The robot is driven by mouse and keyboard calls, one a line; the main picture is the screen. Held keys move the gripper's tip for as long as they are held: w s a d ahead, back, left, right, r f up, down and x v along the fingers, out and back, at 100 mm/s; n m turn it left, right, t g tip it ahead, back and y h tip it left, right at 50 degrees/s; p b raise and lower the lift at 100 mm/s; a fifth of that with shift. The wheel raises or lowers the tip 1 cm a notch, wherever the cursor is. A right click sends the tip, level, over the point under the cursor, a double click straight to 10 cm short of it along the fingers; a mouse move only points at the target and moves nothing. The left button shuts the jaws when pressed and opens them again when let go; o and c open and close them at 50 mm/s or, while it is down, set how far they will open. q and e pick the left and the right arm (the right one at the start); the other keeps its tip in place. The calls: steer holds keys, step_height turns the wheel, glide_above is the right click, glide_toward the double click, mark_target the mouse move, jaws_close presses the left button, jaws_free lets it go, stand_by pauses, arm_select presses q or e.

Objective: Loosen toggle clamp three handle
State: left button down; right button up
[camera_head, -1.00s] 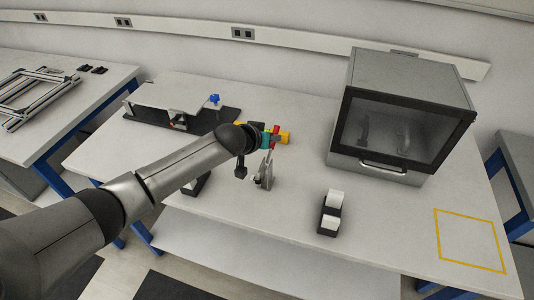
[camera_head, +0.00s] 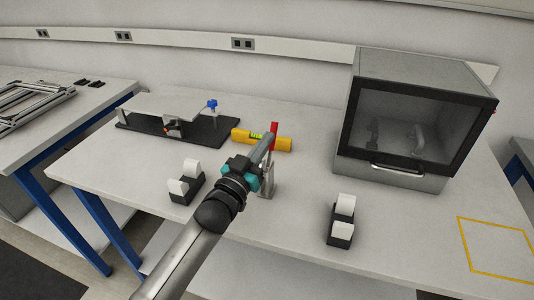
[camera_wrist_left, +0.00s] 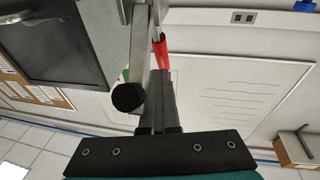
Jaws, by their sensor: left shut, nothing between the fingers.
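A toggle clamp (camera_head: 268,185) with an upright metal body stands near the middle of the table. Its red handle (camera_head: 274,130) points up. No number on it is readable. My left gripper (camera_head: 262,153) is at the clamp, fingers shut and empty. In the left wrist view the shut black fingers (camera_wrist_left: 160,78) reach toward the red handle (camera_wrist_left: 160,48), close below it in the picture; contact is unclear. The clamp's metal bar with a black knob (camera_wrist_left: 128,97) lies just left of the fingers. In the head view my gripper partly hides the clamp. My right gripper is out of view.
A yellow level (camera_head: 283,145) lies behind the clamp. A black fixture plate (camera_head: 215,130) with a blue knob is at back left. Black holders with white blocks stand left (camera_head: 185,195) and right (camera_head: 340,232). A grey cabinet (camera_head: 400,175) stands at right.

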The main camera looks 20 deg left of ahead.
arm_select(q)
steer(key=c, duration=1.5)
jaws_free()
steer(key=shift+s+f, duration=0.25)
steer(key=shift+f, duration=0.25)
steer(key=o, duration=0.5)
steer(key=shift+w, duration=0.25)
steer(key=shift+o, duration=1.2)
steer(key=shift+r, duration=0.1)
steer(key=p+v, duration=0.1)
steer(key=v, duration=1.4)
steer(key=shift+s+r, duration=0.15)
steer(key=shift+r, duration=0.05)
steer(key=shift+d, duration=0.1)
